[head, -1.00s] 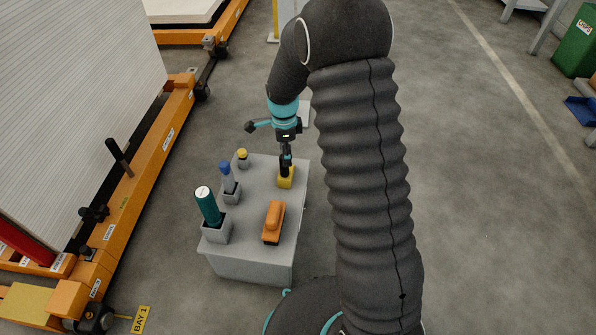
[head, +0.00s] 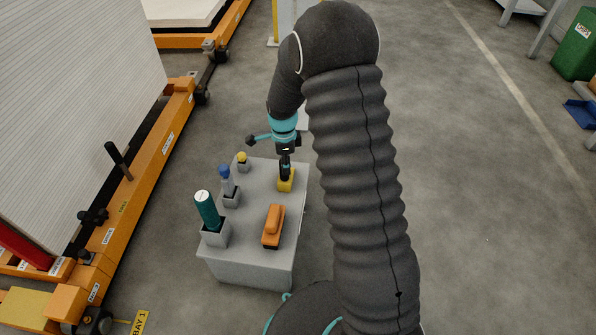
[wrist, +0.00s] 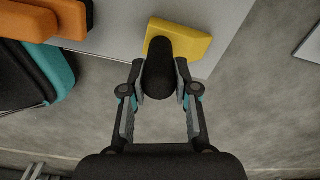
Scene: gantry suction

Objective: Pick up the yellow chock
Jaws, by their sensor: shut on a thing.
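The yellow chock (head: 286,182) is at the far right corner of the grey cart top (head: 252,222). In the wrist view it shows as a yellow wedge-like block (wrist: 195,42) with a black rounded grip (wrist: 158,72) standing up from it. My gripper (head: 285,164) points down over the chock. In the wrist view its two fingers (wrist: 159,85) close on either side of the black grip. The chock appears to sit on the cart top, and I see no clear gap under it. Its underside is hidden.
An orange block-shaped tool (head: 273,226) lies nearer on the cart. Along the left side stand a teal cylinder (head: 207,210), a blue-capped bottle (head: 226,180) and a yellow-capped item (head: 242,160). An orange frame (head: 130,190) with panels stands to the left.

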